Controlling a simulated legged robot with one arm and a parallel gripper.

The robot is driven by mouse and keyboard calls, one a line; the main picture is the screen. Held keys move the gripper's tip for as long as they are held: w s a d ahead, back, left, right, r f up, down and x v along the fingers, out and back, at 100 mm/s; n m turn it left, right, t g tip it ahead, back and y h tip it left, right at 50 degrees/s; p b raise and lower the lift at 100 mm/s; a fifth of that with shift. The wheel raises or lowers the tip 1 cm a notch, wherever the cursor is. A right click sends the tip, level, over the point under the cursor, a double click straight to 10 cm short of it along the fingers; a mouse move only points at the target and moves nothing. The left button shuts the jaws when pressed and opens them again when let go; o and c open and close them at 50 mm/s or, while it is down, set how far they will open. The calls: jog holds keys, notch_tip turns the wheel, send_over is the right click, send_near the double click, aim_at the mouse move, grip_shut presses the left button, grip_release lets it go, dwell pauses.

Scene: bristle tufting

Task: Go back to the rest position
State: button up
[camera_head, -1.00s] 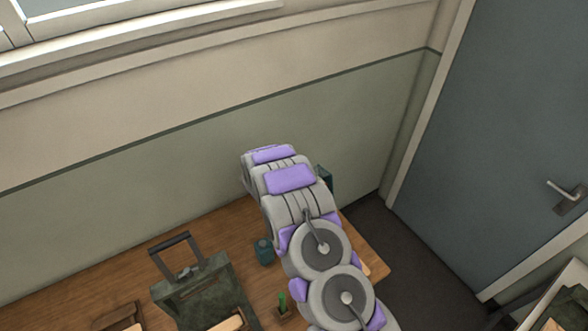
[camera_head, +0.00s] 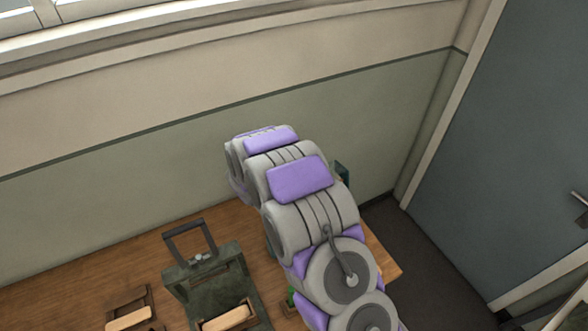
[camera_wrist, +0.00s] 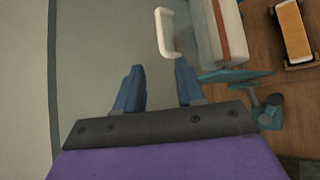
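My gripper (camera_wrist: 157,88) shows in the wrist view with its two blue fingers apart and nothing between them. It faces the pale green wall (camera_wrist: 100,60). My gripper is hidden behind my grey and purple arm in the head view. A dark green clamp-like fixture (camera_head: 205,288) with a black handle stands on the wooden table (camera_head: 120,262), left of my arm. A light wooden block (camera_head: 228,318) sits in it.
Another wooden block (camera_head: 128,318) lies in a small tray at lower left. Something green (camera_head: 291,298) shows beside my arm. A white handle (camera_wrist: 167,33), a white red-striped body (camera_wrist: 218,30) and a teal part (camera_wrist: 268,112) are near my fingers. A door (camera_head: 510,150) is at right.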

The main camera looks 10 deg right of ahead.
dwell(0.4)
jog(key=s+a+r+m+y+b, duration=0.2)
jog(key=a+r+m+y+b, duration=0.15)
jog(key=a+y+b, duration=0.4)
jog(key=s+a+m+g+y+b, duration=0.35)
jog(key=s+b, duration=0.25)
jog(key=s, duration=0.5)
jog(key=s+d+f+m+g+h+b, duration=0.1)
jog(key=s+d+f+m+g+b, duration=0.1)
jog(key=s, duration=1)
jog(key=s+d+f+m+g+h+b, duration=0.1)
jog(key=s+d+f+m+g+b, duration=0.2)
jog(key=s, duration=0.9)
jog(key=s+d+f+m+g+h+b, duration=0.1)
jog(key=s+d+f+m+g+b, duration=0.1)
jog(key=s+d+m+b, duration=0.4)
jog(key=shift+s+d+f+h+b, duration=0.4)
jog(key=shift+s+d, duration=1.25)
jog(key=shift+s, duration=1.4)
jog(key=shift+f, duration=0.1)
